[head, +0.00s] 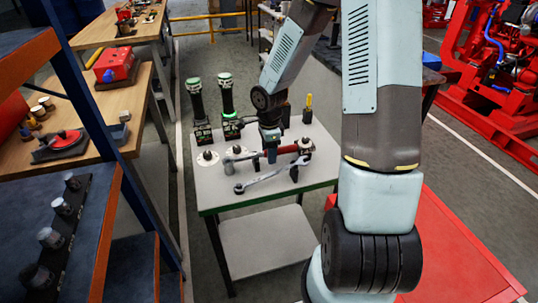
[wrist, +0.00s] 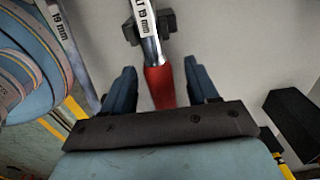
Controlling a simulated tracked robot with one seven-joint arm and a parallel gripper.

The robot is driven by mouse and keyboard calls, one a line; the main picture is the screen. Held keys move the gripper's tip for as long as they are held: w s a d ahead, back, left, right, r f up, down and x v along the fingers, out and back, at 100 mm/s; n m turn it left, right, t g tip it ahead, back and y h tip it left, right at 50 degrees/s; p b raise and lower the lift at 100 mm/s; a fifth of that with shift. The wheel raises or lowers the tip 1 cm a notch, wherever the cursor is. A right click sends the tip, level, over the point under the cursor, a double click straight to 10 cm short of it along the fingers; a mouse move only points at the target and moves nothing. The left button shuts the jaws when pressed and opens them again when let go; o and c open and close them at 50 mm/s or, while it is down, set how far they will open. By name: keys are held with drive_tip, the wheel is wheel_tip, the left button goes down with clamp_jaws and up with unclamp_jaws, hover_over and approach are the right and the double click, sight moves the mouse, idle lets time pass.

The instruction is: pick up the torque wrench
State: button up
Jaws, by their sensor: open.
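The torque wrench, with a red grip and bright shaft, lies across the small table; its red grip (head: 289,149) shows just right of my gripper (head: 270,153) in the head view. In the wrist view, the red grip (wrist: 160,88) lies between the two blue fingers of my gripper (wrist: 161,84), with a visible gap on each side. The shaft, marked 19 mm, runs to the top edge and rests on a dark support. My gripper is open. I cannot tell how far down the fingers reach. My gripper hides part of the wrench in the head view.
A combination spanner (head: 262,179) lies in front of the torque wrench. Two black-and-green tools (head: 227,105) stand at the back left, with a yellow-handled tool (head: 308,107) at the back right. The table's (head: 220,190) front left is clear. A blue shelf (head: 60,160) stands at left.

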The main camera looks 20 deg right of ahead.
clamp_jaws()
idle(0.6)
